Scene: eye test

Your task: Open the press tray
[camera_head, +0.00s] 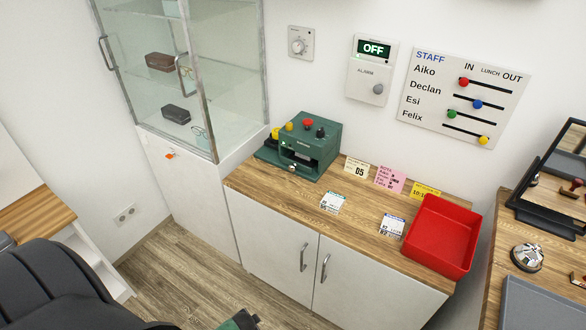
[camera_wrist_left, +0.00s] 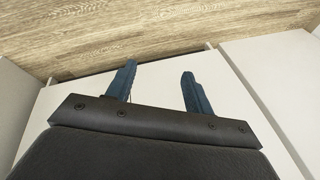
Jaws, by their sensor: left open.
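The green press (camera_head: 318,133) stands at the back left of the wooden counter. Its top carries red, black and yellow knobs. A dark slot opens in its front, with a low green tray part (camera_head: 273,157) below and a small silver knob (camera_head: 292,167) at the front edge. How far the tray is out is too small to tell. My left gripper (camera_wrist_left: 158,73) shows in the left wrist view with its two blue fingers apart and nothing between them. It is away from the press, which is not in that view. My right gripper is not in view.
A red bin (camera_head: 440,238) and several paper cards (camera_head: 391,225) lie on the counter, right of the press. A glass display cabinet (camera_head: 190,75) stands close on its left. A black chair (camera_head: 70,285) is at lower left. The counter's front edge before the press is clear.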

